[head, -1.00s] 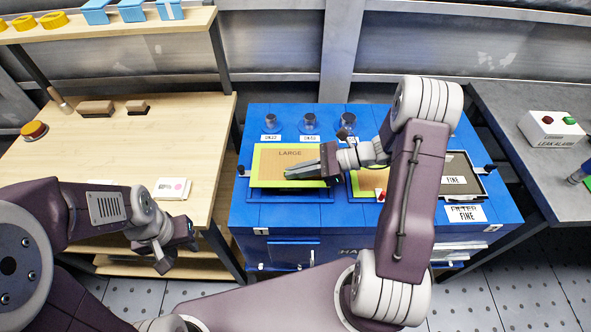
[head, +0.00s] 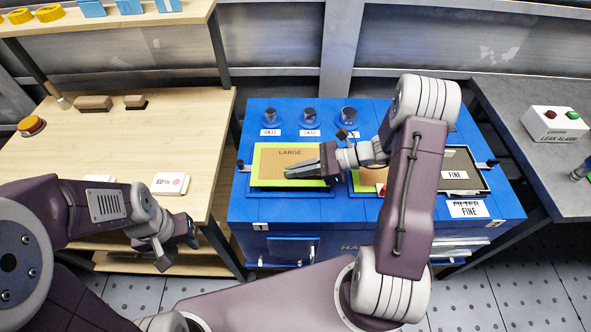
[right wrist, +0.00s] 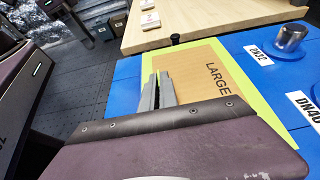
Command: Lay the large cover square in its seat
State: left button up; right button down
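The large cover (head: 275,164) is a tan panel marked "LARGE". It lies over a lime-green bordered area (head: 257,172) on the left of the blue cabinet top, and its edges look roughly parallel to that border. It also shows in the right wrist view (right wrist: 205,88). My right gripper (head: 290,173) reaches in from the right, low over the panel. In the wrist view its grey fingers (right wrist: 157,90) are close together with a narrow gap. Whether they grip the cover is hidden. My left gripper (head: 190,236) hangs away from the cabinet, its fingers unclear.
A second bay with a "FINE" filter (head: 453,173) is at the cabinet's right, partly behind my right arm. Several metal cups (head: 310,117) stand along the back. A wooden bench (head: 90,143) is left, a grey bench with a leak alarm box (head: 556,124) right.

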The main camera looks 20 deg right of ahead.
jog(key=shift+f+b, duration=0.6)
jog(key=shift+f, duration=0.4)
jog(key=shift+f, duration=0.65)
dwell(1.4)
jog(key=c, duration=1.6)
grip_release()
jog(key=shift+o, duration=0.2)
